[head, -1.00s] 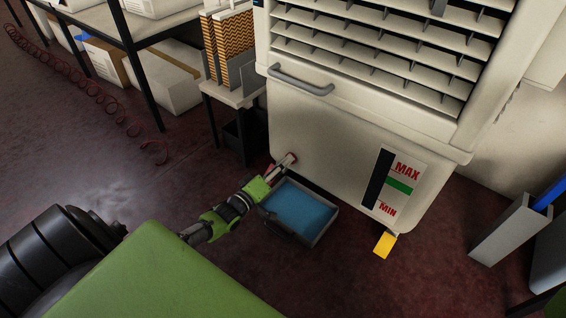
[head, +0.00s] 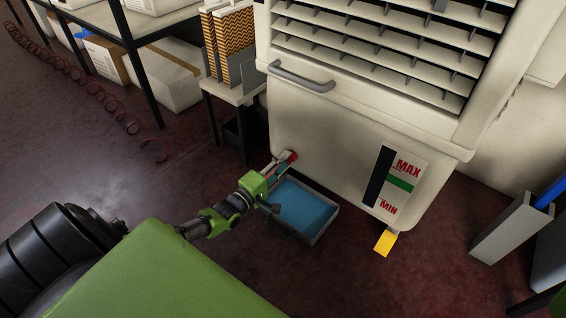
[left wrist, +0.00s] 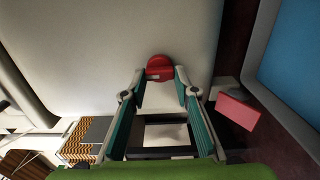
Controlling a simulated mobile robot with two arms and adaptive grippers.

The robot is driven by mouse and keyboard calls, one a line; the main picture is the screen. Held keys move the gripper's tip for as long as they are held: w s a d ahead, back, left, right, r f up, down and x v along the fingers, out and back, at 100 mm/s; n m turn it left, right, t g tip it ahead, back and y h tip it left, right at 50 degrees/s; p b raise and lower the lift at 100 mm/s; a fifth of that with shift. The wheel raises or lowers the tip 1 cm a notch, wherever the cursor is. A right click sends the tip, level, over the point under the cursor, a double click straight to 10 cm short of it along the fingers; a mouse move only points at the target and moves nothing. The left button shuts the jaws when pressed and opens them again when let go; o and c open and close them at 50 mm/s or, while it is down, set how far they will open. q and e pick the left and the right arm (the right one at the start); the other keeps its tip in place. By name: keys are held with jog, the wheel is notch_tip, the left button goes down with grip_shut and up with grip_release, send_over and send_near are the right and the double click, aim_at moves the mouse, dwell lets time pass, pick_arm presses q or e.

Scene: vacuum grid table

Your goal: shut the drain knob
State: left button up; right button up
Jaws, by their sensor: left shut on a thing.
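The red drain knob (head: 293,156) sits low on the front of the cream cabinet (head: 330,140), near its left edge. My left gripper (head: 285,162) reaches it from the lower left and is shut on it. In the left wrist view the knob (left wrist: 159,66) shows as a round red piece between the two fingertips of the left gripper (left wrist: 160,76). The teal inner sides of the fingers show. The sides of the knob are partly hidden by the fingertips. My right gripper is not in view.
A grey tray (head: 318,238) with blue liquid stands on the floor beside the gripper. In the left wrist view a red flat piece (left wrist: 237,110) lies between the gripper and tray. A small stand (head: 233,93) is left of the cabinet. A yellow tab (head: 385,243) sticks out below the gauge.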

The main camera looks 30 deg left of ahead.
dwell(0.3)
pick_arm(q)
jog(key=o, duration=1.1)
jog(key=shift+s, duration=0.1)
jog(key=s, duration=0.8)
jog(key=s+a, duration=0.1)
jog(key=s, duration=0.2)
jog(key=shift+s, duration=0.4)
